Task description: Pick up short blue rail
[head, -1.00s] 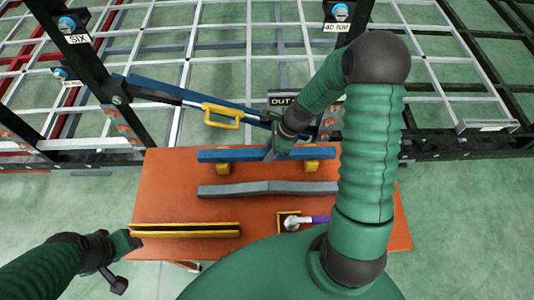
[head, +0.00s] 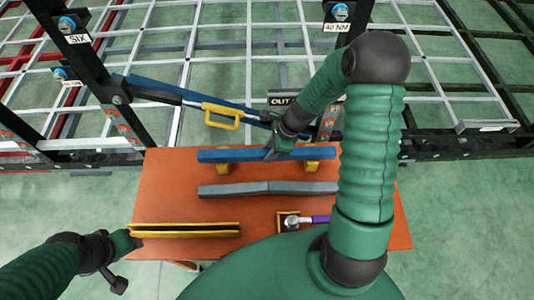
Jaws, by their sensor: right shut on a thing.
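The short blue rail (head: 232,155) lies level across two yellow supports (head: 223,167) at the back of the orange table. My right gripper (head: 270,154) comes down from above and is shut on the rail near its middle. The gripper and wrist hide part of the rail there. My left gripper (head: 130,238) is low at the left, beside the table's left edge and near the end of a yellow-edged holder. It is small and seen from the side, so its jaws cannot be made out.
On the orange table (head: 165,185) lie a grey rail (head: 265,188), a yellow-edged black holder (head: 187,230) and a purple-handled tool (head: 297,221). Behind stands the chassis frame with dark posts (head: 90,70), a long blue bar with a yellow handle (head: 221,116) and an OUT sign (head: 281,98).

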